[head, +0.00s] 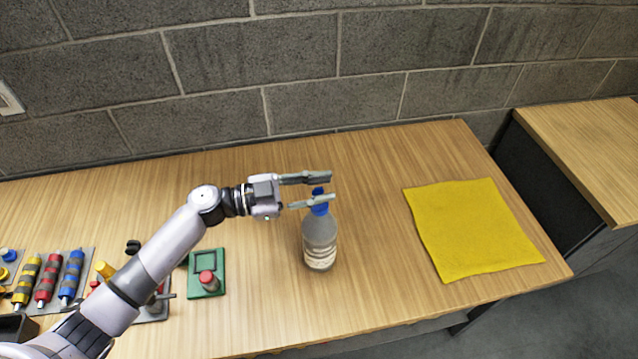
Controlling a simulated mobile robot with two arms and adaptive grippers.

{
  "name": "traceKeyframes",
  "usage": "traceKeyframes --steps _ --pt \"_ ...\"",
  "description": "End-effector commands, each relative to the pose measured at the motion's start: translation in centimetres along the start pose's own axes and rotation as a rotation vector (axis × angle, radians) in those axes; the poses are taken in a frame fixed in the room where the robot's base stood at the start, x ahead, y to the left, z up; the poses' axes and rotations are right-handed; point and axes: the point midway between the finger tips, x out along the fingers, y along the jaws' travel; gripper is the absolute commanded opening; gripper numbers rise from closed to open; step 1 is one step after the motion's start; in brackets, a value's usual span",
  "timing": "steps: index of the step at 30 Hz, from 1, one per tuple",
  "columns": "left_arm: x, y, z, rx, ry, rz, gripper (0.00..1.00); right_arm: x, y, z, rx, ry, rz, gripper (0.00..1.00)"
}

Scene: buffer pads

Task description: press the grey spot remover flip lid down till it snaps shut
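The spot remover is a grey, see-through bottle (320,240) with a pale label low on its front. It stands upright on the wooden table. Its blue cap (320,209) is partly hidden behind the lower finger of my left gripper (331,188). A bit of blue also shows above that finger, between the two fingers; it looks like the lid sticking up, but I cannot make out its angle. My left gripper is open, its fingers pointing right at the height of the bottle's top. I cannot tell whether a finger touches the lid. My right gripper is out of view.
A yellow cloth (472,229) lies flat at the right of the table. A green block with a red knob (207,281) is left of the bottle. Several coloured cylinders (47,279) lie in a grey rack at the far left. A block wall (300,60) stands behind.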

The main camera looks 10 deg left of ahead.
Motion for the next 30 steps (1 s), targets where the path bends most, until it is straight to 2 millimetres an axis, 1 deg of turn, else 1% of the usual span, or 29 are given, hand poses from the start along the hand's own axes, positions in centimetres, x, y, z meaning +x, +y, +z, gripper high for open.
traceKeyframes --steps 6,7,15,18,30 --pt "0.03 0.01 0.05 0.0 -0.001 0.0 0.25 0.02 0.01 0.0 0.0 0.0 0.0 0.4" --pt "0.02 0.01 0.05 0.0 -0.001 0.0 0.23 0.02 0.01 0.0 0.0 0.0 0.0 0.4" --pt "0.0 0.01 0.05 0.0 -0.001 0.0 0.05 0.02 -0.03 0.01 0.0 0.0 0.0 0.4" --pt "-0.01 0.01 0.05 -0.001 -0.001 0.0 0.0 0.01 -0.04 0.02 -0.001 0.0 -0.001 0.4" --pt "-0.02 0.03 0.07 -0.001 -0.001 0.0 0.0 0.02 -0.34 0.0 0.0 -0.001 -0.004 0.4"
